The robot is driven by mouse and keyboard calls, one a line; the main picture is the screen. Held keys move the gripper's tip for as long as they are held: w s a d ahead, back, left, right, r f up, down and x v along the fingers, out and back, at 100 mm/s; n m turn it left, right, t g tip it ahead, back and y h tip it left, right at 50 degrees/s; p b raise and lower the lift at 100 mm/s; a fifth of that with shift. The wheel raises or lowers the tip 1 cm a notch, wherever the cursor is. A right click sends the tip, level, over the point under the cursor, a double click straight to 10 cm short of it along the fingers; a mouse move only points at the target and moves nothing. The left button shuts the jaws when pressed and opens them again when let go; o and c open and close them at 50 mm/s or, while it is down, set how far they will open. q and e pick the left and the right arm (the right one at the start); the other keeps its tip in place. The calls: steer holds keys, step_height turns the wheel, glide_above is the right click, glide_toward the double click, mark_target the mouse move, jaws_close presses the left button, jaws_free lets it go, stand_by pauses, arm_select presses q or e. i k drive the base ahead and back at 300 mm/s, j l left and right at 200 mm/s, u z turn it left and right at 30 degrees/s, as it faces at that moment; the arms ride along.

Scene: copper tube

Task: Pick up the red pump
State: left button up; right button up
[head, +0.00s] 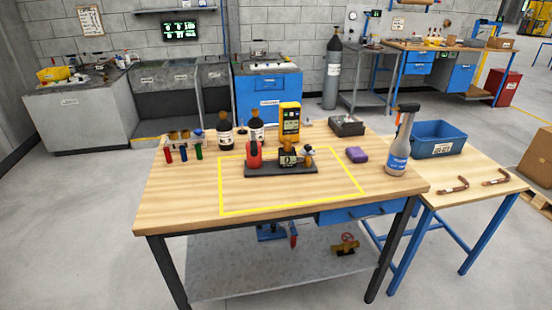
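A small red pump (254,156) with a dark top stands at the left end of a black base plate (262,172). The plate lies on a wooden workbench (190,203), inside a yellow outlined area. A small dark gauge (287,158) and a valve-like fitting (308,155) are also on the plate. Neither of my grippers is in view.
Dark bottles (224,131) stand behind the pump, and small coloured cylinders (184,153) at the left. The bench front is clear.

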mark_target(288, 163)
steer(key=i+l+u, duration=0.15)
steer(key=i+l, duration=0.3)
steer(key=i, duration=0.15)
steer(key=i+l+u, duration=0.15)
steer(key=i+l, duration=0.3)
steer(key=i, duration=0.15)
steer(key=k+j+z, duration=0.2)
steer(key=z, duration=0.15)
steer(key=k+z, duration=0.7)
steer(key=k, duration=0.1)
